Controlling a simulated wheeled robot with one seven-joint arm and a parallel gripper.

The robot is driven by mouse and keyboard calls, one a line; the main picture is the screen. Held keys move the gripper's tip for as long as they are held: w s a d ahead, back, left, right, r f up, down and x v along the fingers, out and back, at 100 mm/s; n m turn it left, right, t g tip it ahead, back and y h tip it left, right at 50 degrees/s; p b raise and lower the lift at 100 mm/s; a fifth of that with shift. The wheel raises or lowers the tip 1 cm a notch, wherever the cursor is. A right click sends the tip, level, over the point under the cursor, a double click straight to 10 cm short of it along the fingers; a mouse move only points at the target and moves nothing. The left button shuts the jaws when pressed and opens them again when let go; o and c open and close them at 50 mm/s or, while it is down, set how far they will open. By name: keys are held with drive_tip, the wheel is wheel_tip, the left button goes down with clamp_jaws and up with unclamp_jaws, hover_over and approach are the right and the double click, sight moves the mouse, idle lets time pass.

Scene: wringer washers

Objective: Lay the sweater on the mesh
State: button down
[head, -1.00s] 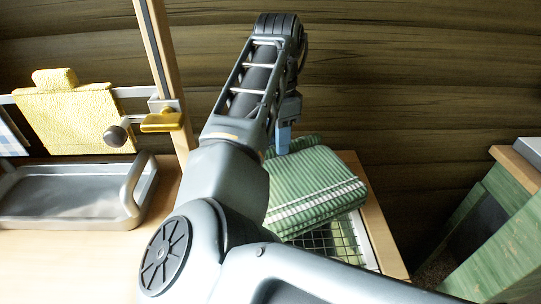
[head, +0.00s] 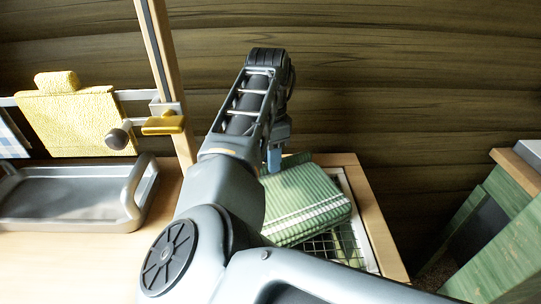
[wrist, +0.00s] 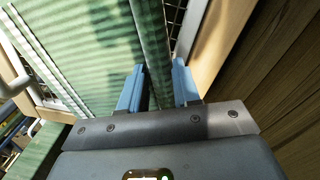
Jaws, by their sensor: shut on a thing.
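The sweater is a folded green, white-striped knit (head: 305,200), held at its far edge by my gripper (head: 275,158). In the wrist view my gripper's blue fingers (wrist: 158,88) are shut on a fold of the sweater (wrist: 95,50). The sweater hangs over the wire mesh (head: 350,240), which sits in a wooden frame. Strips of mesh show at the sweater's right and front. I cannot tell whether its underside touches the mesh. My arm hides the sweater's left side.
A grey tray (head: 70,207) stands on the wooden counter at the left. A yellow cloth (head: 75,122) hangs on a rail behind it. A green cabinet (head: 495,225) stands at the right.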

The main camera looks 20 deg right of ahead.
drive_tip(key=c, duration=0.8)
unclamp_jaws()
wheel_tip(320, 180, up, 12)
drive_tip(key=shift+w, duration=0.25)
drive_tip(key=shift+r, duration=0.1)
